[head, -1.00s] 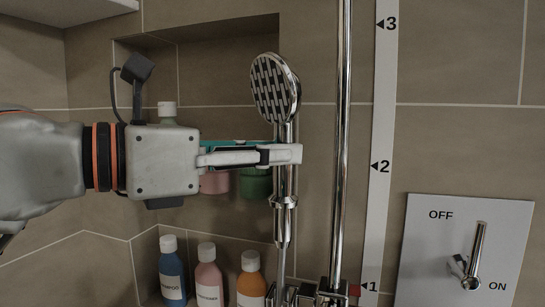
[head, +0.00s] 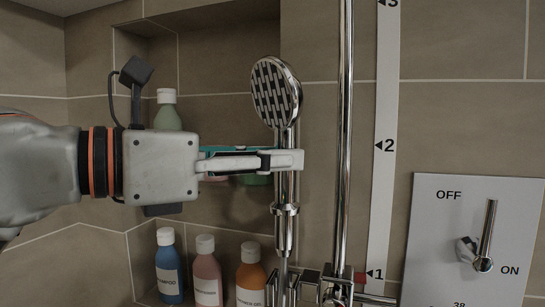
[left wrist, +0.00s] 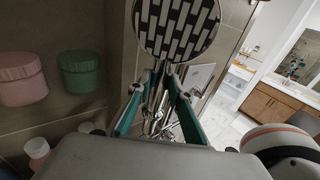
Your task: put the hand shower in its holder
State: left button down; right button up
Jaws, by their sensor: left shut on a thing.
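The chrome hand shower (head: 276,95) is upright in the head view, its patterned spray face toward me. My left gripper (head: 287,160) is shut on its handle below the head. The round head also shows at the top of the left wrist view (left wrist: 176,25), with the teal-lined fingers below it. The holder (head: 325,284) is a chrome bracket on the vertical rail (head: 345,130), beside the red pointer at mark 1. Its left fork lies just below the handle's tapered lower end. The hose runs down at the fork; I cannot tell whether it passes through it. My right gripper is not in view.
Shampoo bottles (head: 207,275) stand in a low niche at lower left. A green bottle (head: 167,110) and jars (left wrist: 80,71) stand in the upper niche behind my gripper. The white scale strip (head: 384,150) and the lever plate (head: 472,240) are right of the rail.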

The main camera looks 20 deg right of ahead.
aim_at(276, 228)
pick_arm(q)
jog(key=shift+f+b, duration=0.65)
jog(key=shift+f, duration=0.3)
jog(key=shift+f+b, duration=0.5)
jog(key=shift+f, duration=0.2)
jog(key=shift+f+b, duration=0.55)
jog(key=shift+f, duration=0.3)
jog(key=shift+f+b, duration=0.5)
jog(key=shift+f, duration=0.4)
jog(key=shift+f+b, duration=0.5)
jog(key=shift+f, duration=0.75)
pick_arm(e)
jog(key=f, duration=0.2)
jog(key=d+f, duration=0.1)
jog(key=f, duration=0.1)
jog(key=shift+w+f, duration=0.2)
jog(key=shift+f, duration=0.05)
pick_arm(q)
jog(key=c, duration=1.8)
grip_release()
jog(key=shift+o, duration=0.2)
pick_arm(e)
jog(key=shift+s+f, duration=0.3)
